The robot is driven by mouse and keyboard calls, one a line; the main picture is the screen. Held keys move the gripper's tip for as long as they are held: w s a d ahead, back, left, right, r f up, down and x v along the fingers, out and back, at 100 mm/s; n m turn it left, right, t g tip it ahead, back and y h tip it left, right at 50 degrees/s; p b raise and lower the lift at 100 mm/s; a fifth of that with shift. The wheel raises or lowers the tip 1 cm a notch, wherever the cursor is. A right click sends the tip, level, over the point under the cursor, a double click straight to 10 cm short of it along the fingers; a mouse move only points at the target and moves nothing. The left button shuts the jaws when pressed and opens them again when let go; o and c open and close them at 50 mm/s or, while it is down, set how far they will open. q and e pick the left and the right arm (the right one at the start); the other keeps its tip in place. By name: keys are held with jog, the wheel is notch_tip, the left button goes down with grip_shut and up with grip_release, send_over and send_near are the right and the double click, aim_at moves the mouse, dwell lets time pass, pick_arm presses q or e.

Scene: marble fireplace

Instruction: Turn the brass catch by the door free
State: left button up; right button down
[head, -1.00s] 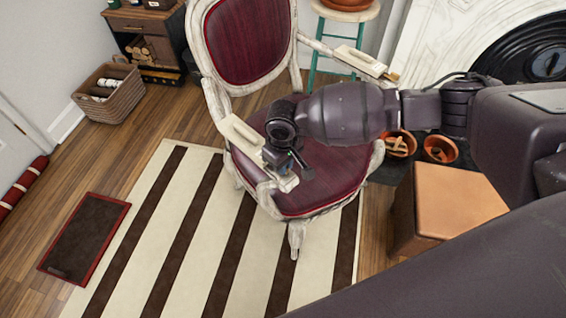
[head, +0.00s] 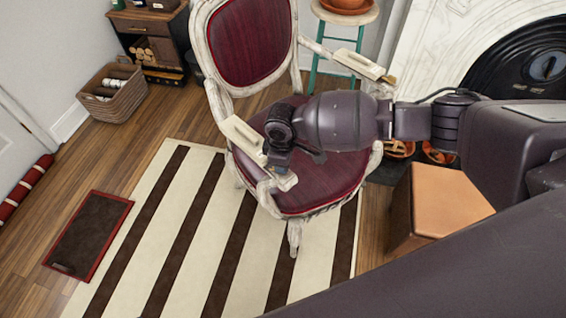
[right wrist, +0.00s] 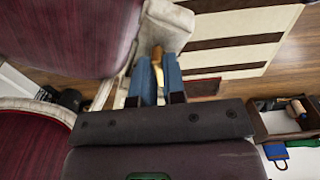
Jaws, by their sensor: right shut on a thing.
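My right gripper (head: 278,166) is at the front of the left armrest of a cream chair (head: 240,131) with dark red upholstery. In the right wrist view its blue fingers (right wrist: 160,82) are shut on a small brass-coloured piece (right wrist: 157,62) beside the cream armrest (right wrist: 167,28). I cannot tell whether this piece is the catch or part of the chair. In the head view the gripper hides it. A white panel that looks like the door (head: 12,150) is at the left edge, with no catch visible on it. My left gripper is not in view.
A striped rug (head: 190,240) lies under the chair front. A dark red-edged mat (head: 90,235), a wicker basket (head: 112,100) and a red-white roll (head: 25,186) are left. A tan-topped box (head: 445,202) is right of the chair. The fireplace (head: 440,50) is behind.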

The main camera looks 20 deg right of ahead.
jog(key=n, duration=0.2)
jog(key=shift+n, duration=0.4)
jog(key=n, duration=0.2)
jog(key=shift+n, duration=0.4)
jog(key=n, duration=0.5)
jog(key=shift+s+n, duration=0.15)
jog(key=shift+n, duration=0.15)
jog(key=c, duration=1.2)
grip_release()
